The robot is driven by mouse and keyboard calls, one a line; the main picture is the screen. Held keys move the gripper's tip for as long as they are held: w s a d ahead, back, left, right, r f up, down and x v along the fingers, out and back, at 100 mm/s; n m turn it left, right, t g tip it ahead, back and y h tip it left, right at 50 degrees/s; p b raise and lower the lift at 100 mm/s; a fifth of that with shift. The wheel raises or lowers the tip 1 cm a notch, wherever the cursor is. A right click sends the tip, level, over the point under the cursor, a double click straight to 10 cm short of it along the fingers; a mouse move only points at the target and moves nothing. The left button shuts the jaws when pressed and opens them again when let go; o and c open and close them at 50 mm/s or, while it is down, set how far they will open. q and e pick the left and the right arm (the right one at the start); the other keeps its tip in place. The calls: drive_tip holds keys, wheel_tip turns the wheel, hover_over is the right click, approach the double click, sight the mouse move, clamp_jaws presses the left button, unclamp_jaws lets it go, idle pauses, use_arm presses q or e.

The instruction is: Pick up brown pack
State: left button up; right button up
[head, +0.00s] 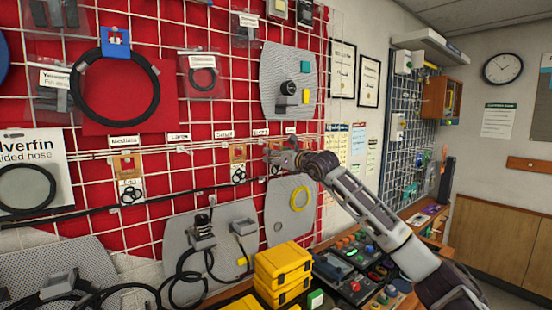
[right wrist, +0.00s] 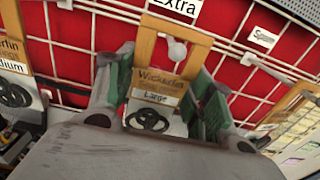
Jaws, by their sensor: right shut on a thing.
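The brown pack (right wrist: 158,84) hangs on the red wall grid in the right wrist view, with a brown top, a label reading "Large" and black rings below. A pale peg shows in its top opening. My right gripper (right wrist: 163,98) has its green-padded fingers on both sides of this pack and is shut on it. In the head view my right gripper (head: 278,157) is at the grid and mostly hides the pack. My left gripper is not in view.
Similar brown packs hang to the left (head: 238,155) and farther left (head: 128,166). A grey panel with a yellow ring (head: 299,198) is below my gripper. Yellow boxes (head: 283,265) and a bench with coloured controls (head: 352,262) stand below.

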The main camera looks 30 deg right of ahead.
drive_tip(key=shift+r, duration=0.55)
use_arm(q)
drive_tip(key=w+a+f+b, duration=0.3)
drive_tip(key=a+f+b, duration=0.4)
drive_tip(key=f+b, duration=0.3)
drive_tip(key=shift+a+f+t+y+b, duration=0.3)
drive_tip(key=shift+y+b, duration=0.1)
drive_tip(key=shift+b, duration=0.15)
use_arm(e)
drive_tip(key=s+d, duration=0.1)
drive_tip(key=s, duration=1.7)
drive_tip(key=shift+d, duration=0.2)
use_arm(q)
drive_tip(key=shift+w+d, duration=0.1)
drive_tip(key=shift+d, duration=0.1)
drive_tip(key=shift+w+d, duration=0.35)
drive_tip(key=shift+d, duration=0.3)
